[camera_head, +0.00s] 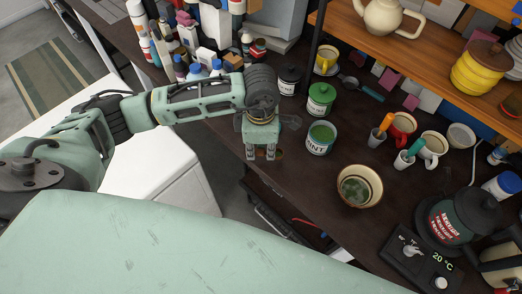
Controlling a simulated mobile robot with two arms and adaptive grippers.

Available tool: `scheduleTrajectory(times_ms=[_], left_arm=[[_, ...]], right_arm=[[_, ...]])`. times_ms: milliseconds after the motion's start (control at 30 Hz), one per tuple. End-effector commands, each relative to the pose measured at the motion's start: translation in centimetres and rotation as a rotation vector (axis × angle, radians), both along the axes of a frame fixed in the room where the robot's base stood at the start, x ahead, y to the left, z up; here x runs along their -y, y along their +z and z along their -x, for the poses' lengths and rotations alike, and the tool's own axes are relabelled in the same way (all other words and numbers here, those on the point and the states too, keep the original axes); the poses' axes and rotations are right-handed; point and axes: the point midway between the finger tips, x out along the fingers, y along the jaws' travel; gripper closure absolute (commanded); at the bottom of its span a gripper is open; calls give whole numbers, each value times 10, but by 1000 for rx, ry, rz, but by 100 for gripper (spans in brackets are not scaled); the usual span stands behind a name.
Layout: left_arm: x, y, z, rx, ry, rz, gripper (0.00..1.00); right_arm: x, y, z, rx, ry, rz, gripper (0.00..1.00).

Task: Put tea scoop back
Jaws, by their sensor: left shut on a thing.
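My left gripper (261,153) points down at the counter's front edge, left of the open mint tin (321,139). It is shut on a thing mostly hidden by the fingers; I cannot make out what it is. A small brown patch shows beside the fingertips. A dark scoop-like utensil with a blue handle (371,92) lies at the back of the counter, below the shelf; I cannot tell whether it is the tea scoop. A green-lidded tin (321,94) and a black-lidded tin (290,79) stand behind the mint tin. My right gripper is out of view.
A cream bowl (340,188) with dark green contents stands on the dark counter (310,204). Mugs, a kettle (447,218) and a control panel (411,249) crowd the right. Bottles crowd the back left. A wooden shelf (401,62) overhangs the back.

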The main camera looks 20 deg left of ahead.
Motion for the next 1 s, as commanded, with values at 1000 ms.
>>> scheduleTrajectory(times_ms=[1000], left_arm=[[0, -31, 1, -2, 0, -1, 67]], right_arm=[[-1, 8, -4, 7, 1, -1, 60]])
